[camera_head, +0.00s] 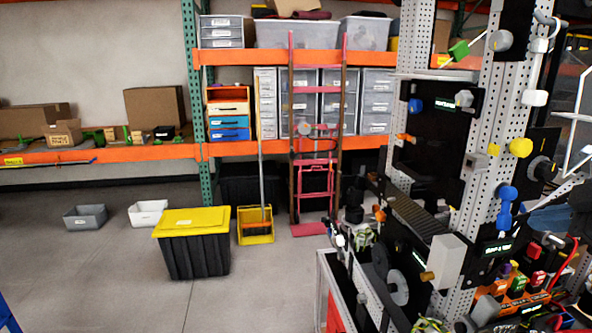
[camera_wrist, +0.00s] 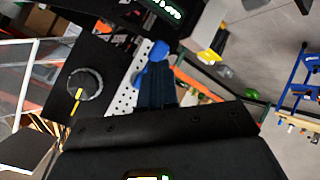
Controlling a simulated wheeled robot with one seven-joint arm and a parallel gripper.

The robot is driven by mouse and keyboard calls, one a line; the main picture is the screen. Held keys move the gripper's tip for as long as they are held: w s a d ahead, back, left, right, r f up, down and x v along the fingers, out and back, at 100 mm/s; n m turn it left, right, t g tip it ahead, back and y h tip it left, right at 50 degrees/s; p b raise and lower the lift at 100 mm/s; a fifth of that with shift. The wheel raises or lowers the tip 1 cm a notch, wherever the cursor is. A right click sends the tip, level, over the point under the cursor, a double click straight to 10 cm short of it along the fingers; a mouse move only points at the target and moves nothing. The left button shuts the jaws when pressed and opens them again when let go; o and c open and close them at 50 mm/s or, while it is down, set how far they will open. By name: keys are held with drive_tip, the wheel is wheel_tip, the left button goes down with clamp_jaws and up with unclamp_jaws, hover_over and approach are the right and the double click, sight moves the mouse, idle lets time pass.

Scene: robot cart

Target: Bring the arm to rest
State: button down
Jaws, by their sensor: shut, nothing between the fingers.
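My gripper (camera_wrist: 157,78) shows in the wrist view, its dark fingers together above the wide black wrist housing at the bottom. Nothing shows between the fingers. A blue handle (camera_wrist: 150,60) on a perforated metal plate lies just beyond the fingertips; I cannot tell whether they touch. A black panel with a round dial (camera_wrist: 86,84) and a yellow pointer is to their left. In the head view I cannot make out my gripper among the crowded fittings at the right.
Perforated metal posts (camera_head: 497,140) with panels, knobs and a blue handle (camera_head: 507,203) crowd the right of the head view. A black bin with a yellow lid (camera_head: 190,222), a yellow bucket (camera_head: 255,235) and a red hand truck (camera_head: 316,165) stand on the floor. Floor at front left is clear.

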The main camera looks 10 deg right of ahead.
drive_tip(key=w+a+f+m+t+y, duration=0.1)
drive_tip(key=a+f+m+t, duration=0.3)
drive_tip(key=a+f, duration=0.65)
drive_tip(key=s+a+f+m+h, duration=0.2)
drive_tip(key=s+a+f+m, duration=0.45)
drive_tip(key=s+a, duration=0.3)
drive_tip(key=s+a+f+m+h, duration=0.1)
drive_tip(key=s+a+f, duration=0.1)
drive_tip(key=s, duration=0.5)
drive_tip(key=s+a+f, duration=0.2)
drive_tip(key=s+f, duration=0.1)
drive_tip(key=s, duration=0.4)
drive_tip(key=s+d+r+n+y, duration=0.1)
drive_tip(key=s+r, duration=0.3)
drive_tip(key=s, duration=0.9)
drive_tip(key=shift+s+n+y, duration=0.3)
drive_tip(key=shift+n, duration=0.25)
drive_tip(key=shift+d, duration=0.1)
